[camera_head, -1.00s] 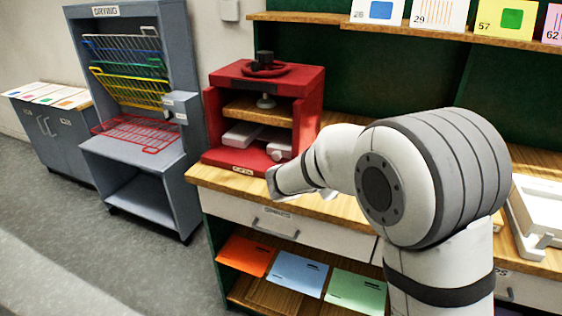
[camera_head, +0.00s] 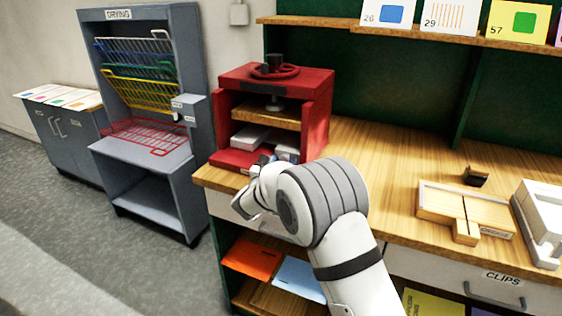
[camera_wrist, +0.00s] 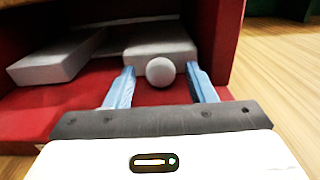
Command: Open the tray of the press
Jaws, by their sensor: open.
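The red press (camera_head: 320,100) stands on the wooden counter, with a handwheel (camera_head: 274,71) on top and a wooden plate (camera_head: 262,115) inside. In its lower opening, the wrist view shows a pale grey tray front (camera_wrist: 150,50) with a round knob (camera_wrist: 160,71). A second pale block (camera_wrist: 55,60) lies left of it. My gripper (camera_wrist: 163,88) is open, with one blue finger on each side of the knob. I cannot tell whether either finger touches it. In the head view my arm partly covers the press's lower front and my gripper.
A grey drying rack (camera_head: 195,130) stands left of the counter. Right of the press, the counter (camera_head: 375,150) has bare wood, then a wooden jig (camera_head: 450,205) and a white tray (camera_head: 540,215). A drawer marked CLIPS (camera_head: 490,290) is below.

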